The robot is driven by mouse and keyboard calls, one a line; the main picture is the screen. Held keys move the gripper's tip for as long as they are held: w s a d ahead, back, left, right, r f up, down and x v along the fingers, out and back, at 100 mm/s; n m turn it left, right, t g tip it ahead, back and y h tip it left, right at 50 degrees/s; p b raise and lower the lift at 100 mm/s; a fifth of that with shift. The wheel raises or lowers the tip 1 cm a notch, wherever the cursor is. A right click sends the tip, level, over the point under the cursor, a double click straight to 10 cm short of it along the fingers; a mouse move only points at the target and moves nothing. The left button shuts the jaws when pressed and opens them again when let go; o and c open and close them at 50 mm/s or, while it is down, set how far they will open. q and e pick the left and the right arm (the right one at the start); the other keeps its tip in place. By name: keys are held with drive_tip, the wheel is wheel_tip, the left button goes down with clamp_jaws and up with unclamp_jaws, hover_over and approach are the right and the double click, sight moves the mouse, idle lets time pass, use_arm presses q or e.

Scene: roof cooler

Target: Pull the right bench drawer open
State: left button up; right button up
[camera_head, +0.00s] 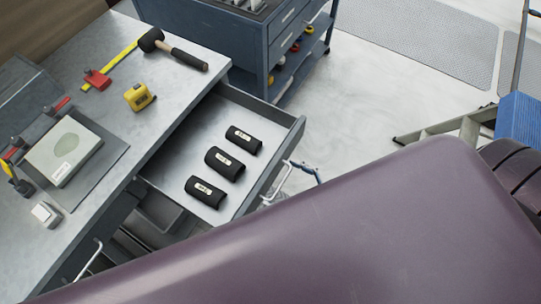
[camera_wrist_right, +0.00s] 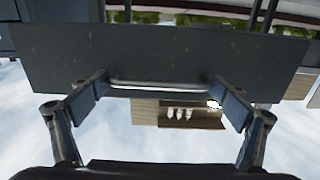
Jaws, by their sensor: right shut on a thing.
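The right bench drawer (camera_head: 160,176) is pulled well out of the metal workbench. Three black rolled items with pale labels (camera_head: 225,163) lie in a row inside it. Its pale bar handle (camera_head: 275,190) is on the grey front. In the right wrist view, the drawer front (camera_wrist_right: 165,62) spans the picture, with the handle (camera_wrist_right: 158,86) across it. My right gripper (camera_wrist_right: 165,103) has its blue-padded fingers at the two ends of the handle and is shut on it. In the head view only a small blue part of it shows by the handle. My left gripper is not in view.
On the bench top (camera_head: 125,120) lie a mallet (camera_head: 180,52), a yellow tape measure (camera_head: 138,97) and a pale box (camera_head: 63,150). A blue-grey tool cart (camera_head: 225,40) stands behind the drawer. A ladder (camera_head: 450,127) lies at the right. Pale floor is clear between cart and ladder.

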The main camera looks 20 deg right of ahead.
drive_tip(key=shift+s+d, duration=0.2)
drive_tip(key=shift+d, duration=0.05)
drive_tip(key=o, duration=1.4)
drive_tip(key=v, duration=1.2)
